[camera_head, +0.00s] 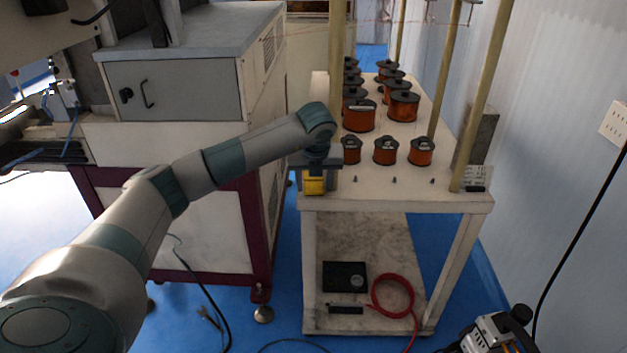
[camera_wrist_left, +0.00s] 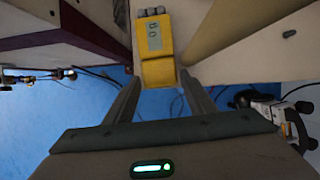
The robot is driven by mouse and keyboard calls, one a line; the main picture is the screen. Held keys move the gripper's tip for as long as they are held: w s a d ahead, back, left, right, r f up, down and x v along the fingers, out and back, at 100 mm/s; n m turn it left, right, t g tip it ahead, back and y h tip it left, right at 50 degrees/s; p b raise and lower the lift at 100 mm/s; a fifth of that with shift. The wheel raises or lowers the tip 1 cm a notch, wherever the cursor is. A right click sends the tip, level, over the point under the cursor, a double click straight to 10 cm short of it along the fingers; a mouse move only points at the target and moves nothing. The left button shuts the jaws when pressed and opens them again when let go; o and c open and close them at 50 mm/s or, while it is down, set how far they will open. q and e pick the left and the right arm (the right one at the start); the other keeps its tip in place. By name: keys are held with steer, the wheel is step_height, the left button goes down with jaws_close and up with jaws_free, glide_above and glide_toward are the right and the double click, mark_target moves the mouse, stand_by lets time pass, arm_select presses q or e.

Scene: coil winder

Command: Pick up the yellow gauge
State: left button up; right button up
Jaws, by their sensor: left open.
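The yellow gauge (camera_head: 314,185) is at the front left corner of the white cart top, partly covered by my left gripper in the head view. In the left wrist view the gauge (camera_wrist_left: 156,48) shows a small grey-green display and grey knobs at its far end. My left gripper (camera_head: 315,170) is open. In the wrist view its two fingers (camera_wrist_left: 160,82) stand either side of the gauge's near end, with a gap visible on the right. I cannot tell whether the left finger touches it. My right gripper is not seen.
Copper coils (camera_head: 385,151) stand in rows on the cart (camera_head: 400,201), behind and right of the gauge. Upright poles (camera_head: 484,95) rise from the cart. A grey-white machine cabinet (camera_head: 200,145) is close on the left. A black-and-white device (camera_head: 490,338) stands at the lower right.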

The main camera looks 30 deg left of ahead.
arm_select(q)
steer(key=shift+w+a+f, duration=0.15)
steer(key=shift+w+f, duration=0.05)
steer(key=shift+f, duration=0.45)
steer(key=c, duration=0.9)
steer(key=shift+r, duration=0.2)
